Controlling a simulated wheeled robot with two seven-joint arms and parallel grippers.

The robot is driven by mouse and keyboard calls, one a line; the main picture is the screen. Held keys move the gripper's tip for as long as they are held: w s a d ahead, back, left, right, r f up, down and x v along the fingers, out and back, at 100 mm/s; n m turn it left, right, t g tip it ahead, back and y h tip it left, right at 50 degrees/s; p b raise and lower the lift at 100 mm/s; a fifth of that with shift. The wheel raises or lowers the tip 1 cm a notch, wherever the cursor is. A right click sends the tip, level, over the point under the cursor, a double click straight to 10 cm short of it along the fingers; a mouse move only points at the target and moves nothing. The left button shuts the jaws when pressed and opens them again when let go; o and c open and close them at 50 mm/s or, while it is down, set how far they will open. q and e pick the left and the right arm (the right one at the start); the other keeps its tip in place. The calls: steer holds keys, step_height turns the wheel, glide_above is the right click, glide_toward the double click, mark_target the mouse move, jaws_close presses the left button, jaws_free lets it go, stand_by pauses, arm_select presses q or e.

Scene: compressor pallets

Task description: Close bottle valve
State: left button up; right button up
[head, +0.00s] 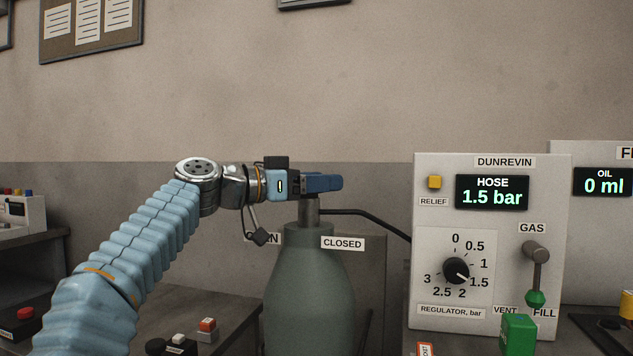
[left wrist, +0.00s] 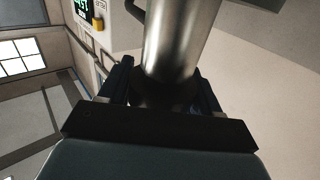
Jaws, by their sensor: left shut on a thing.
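The grey-green gas bottle (head: 308,292) stands upright, with a metal valve neck (head: 309,211) on top. A black hose leaves the neck to the right. My left gripper (head: 335,183) lies level across the top of the neck and is shut on the valve handle, mostly hidden by the blue fingers. In the left wrist view the fingers (left wrist: 160,98) sit either side of a dark part at the end of the shiny metal neck (left wrist: 176,45). A CLOSED label (head: 343,243) is right of the bottle; an OPEN label at left is partly covered by a dark part of my wrist.
A white panel (head: 422,252) at right reads HOSE 1.5 bar, with a regulator knob (head: 456,270) pointing near 1.5 and a gas lever (head: 537,265) hanging down near FILL. Buttons (head: 207,329) stand on the table at lower left.

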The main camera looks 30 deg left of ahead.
arm_select(q)
steer(key=m+g+h+p, duration=0.3)
steer(key=g+h, duration=0.1)
steer(key=shift+r+m, duration=0.1)
steer(key=shift+m, duration=0.2)
steer(key=shift+s+d+m+g+h+p, duration=0.15)
steer(key=shift+m+g+h+p, duration=0.4)
steer(key=shift+m+g+h, duration=0.35)
steer(key=shift+s+d+f+m+g+h, duration=0.15)
steer(key=shift+m+g+h, duration=0.15)
steer(key=shift+g, duration=0.4)
steer(key=shift+s+f+m+g+h, duration=0.1)
steer(key=shift+m+g+h, duration=0.1)
steer(key=shift+m+g, duration=0.35)
arm_select(e)
steer(key=shift+a+r, duration=0.2)
steer(key=shift+r, duration=2.35)
arm_select(q)
steer(key=shift+g, duration=0.25)
steer(key=o, duration=1)
steer(key=shift+c, duration=0.2)
